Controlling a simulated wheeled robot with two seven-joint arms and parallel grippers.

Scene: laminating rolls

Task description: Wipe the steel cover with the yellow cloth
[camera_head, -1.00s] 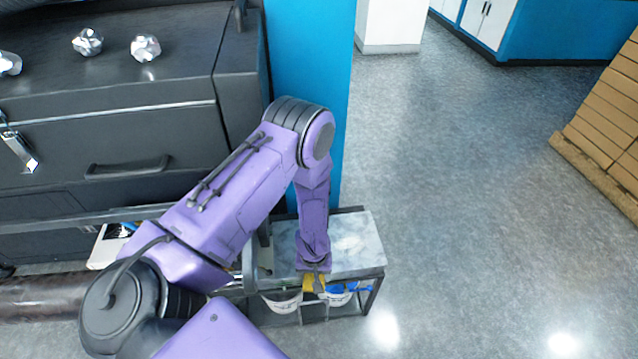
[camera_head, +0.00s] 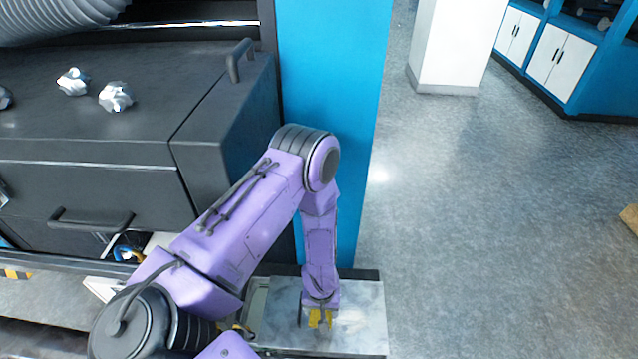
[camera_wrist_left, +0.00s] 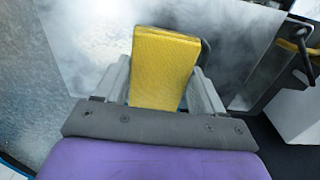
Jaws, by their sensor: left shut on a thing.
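The steel cover (camera_head: 366,312) is a grey metal plate with whitish, cloudy patches, at the bottom middle of the head view beside the blue column. It also fills the upper part of the left wrist view (camera_wrist_left: 90,35). My left gripper (camera_head: 319,306) points down over the cover, shut on the folded yellow cloth (camera_head: 320,319). In the left wrist view the cloth (camera_wrist_left: 163,65) stands out between the two fingers, over the cover. I cannot tell whether the cloth touches the plate. My right gripper is not in view.
A dark machine (camera_head: 90,190) with a drawer handle stands at left, crumpled silvery balls (camera_head: 116,96) on its top. A blue column (camera_head: 335,100) rises just behind the cover. Open grey floor (camera_head: 480,220) lies to the right. White-door cabinets (camera_head: 550,60) stand far back.

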